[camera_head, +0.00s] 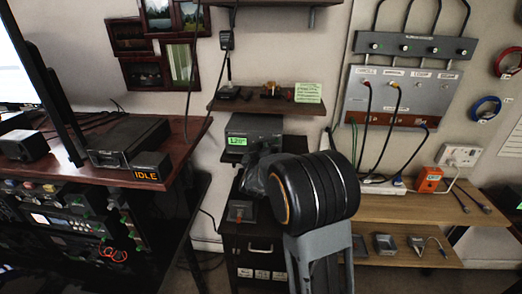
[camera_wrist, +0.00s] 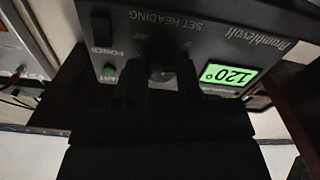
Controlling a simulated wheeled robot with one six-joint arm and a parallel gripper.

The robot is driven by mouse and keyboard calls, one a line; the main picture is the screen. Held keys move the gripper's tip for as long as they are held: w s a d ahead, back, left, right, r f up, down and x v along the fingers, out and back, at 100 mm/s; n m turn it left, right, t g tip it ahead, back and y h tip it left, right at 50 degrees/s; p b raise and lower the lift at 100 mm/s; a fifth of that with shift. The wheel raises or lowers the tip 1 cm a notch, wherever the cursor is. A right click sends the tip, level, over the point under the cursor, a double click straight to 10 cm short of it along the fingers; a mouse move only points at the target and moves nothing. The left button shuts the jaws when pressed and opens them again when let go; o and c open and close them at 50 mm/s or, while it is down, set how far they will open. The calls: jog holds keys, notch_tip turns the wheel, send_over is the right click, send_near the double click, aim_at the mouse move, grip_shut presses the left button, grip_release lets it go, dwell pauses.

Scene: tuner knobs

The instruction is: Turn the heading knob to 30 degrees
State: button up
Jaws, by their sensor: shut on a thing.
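The heading unit (camera_head: 262,124) is a grey box with a lit green display (camera_head: 237,141), standing on a dark stand under a wall shelf. In the wrist view its front panel (camera_wrist: 140,15) appears upside down, with the label "SET HEADING". The green display (camera_wrist: 229,75) there reads 120°. My gripper (camera_wrist: 160,82) is at the panel, its two dark fingers shut on the heading knob (camera_wrist: 162,62). The knob is dark and mostly hidden between the fingers, so its pointer cannot be read. In the head view my arm covers the gripper and the knob.
A small dark box (camera_head: 241,211) lies on the surface below the unit. A cable panel (camera_head: 400,95) and a wooden bench (camera_head: 440,207) are right.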

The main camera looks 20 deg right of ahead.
jog(key=shift+f, duration=0.1)
dwell(0.3)
jog(key=o, duration=0.9)
jog(key=shift+o, duration=0.2)
jog(key=shift+s, duration=0.1)
jog(key=b+v, duration=0.1)
jog(key=v, duration=1.2)
jog(key=shift+s+a, duration=0.2)
jog(key=shift+s, duration=0.05)
